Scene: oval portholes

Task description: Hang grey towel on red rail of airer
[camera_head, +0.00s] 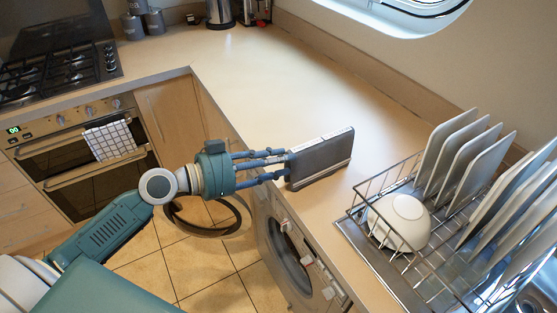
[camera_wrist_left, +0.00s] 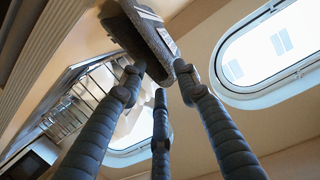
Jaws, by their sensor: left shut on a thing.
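My left gripper (camera_head: 288,164) is shut on a dark grey, flat, box-like thing (camera_head: 322,160) with a pale, marked strip along its top edge. It looks stiff, and I cannot tell if it is the grey towel. It is upright at the front edge of the worktop; I cannot tell if it touches it. In the left wrist view the fingers (camera_wrist_left: 160,84) close at the lower end of the grey thing (camera_wrist_left: 147,38). I see no airer and no red rail. My right gripper is not in view.
A wire dish rack (camera_head: 352,214) with several plates (camera_head: 470,160) and a white bowl (camera_head: 400,220) stands right of the grey thing. A washing machine (camera_head: 290,255) is below, its round door (camera_head: 172,217) apparently swung open. The worktop (camera_head: 290,90) behind is clear.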

